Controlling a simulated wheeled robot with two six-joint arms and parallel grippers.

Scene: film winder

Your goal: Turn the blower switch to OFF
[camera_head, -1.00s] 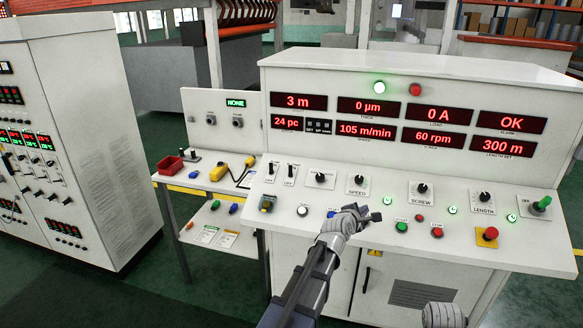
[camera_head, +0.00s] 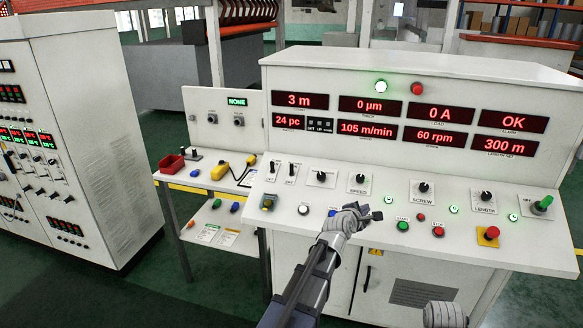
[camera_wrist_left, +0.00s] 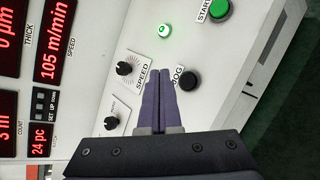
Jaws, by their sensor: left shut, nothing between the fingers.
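No label that I can read says BLOWER, so I cannot tell which control is the blower switch. Two small lever switches (camera_head: 281,169) and a black knob (camera_head: 321,177) sit at the left of the sloped white control panel (camera_head: 400,186). A green-handled switch (camera_head: 543,204) is at its far right. My left gripper (camera_head: 376,215) is shut and empty over the panel's front part. In the left wrist view its fingertips (camera_wrist_left: 165,74) are between the SPEED knob (camera_wrist_left: 125,68) and the black JOG button (camera_wrist_left: 190,80); whether they touch the panel is unclear.
The front row has a green START button (camera_head: 403,226), a red button (camera_head: 439,232) and a red mushroom button on yellow (camera_head: 491,234). Red number displays (camera_head: 367,128) stand behind. A side table (camera_head: 202,178) with a red bin and yellow device is at left.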

